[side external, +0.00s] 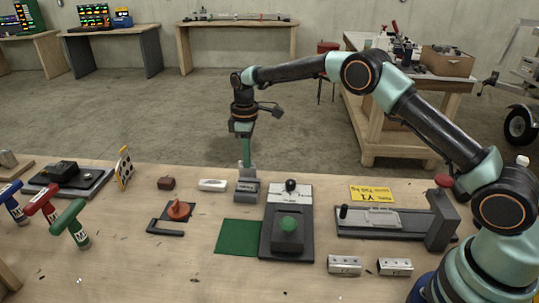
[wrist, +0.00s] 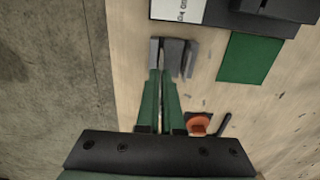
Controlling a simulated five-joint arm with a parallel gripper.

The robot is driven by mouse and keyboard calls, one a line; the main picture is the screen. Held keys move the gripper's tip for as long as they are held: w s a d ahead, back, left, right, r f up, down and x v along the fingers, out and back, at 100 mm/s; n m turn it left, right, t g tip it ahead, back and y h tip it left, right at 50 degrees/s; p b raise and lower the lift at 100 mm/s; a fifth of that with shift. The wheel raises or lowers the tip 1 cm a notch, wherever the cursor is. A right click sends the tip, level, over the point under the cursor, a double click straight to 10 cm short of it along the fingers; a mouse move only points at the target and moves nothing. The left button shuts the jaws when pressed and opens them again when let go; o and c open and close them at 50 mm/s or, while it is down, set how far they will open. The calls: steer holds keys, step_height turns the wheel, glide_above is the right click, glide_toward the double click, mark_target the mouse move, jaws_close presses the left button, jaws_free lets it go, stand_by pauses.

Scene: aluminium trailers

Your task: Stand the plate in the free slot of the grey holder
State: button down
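The grey holder (side external: 247,191) stands on the bench, a dark block with a label on its front. A lighter grey plate (side external: 247,171) shows upright above it, at the tips of my gripper (side external: 246,163). My green fingers point down and are nearly together, apparently with the plate between them. In the wrist view my gripper (wrist: 160,76) is at the near end of the holder (wrist: 190,58), whose upright grey parts have narrow gaps between them. The plate's lower edge is hidden, so I cannot tell whether it is inside a slot.
A long grey fixture (side external: 390,222) is further right.

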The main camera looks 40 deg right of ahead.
mark_target(248, 177)
steer(key=shift+f, duration=2.05)
steer(key=shift+f, duration=0.1)
steer(key=c, duration=1.1)
jaws_free()
steer(key=shift+o, duration=0.2)
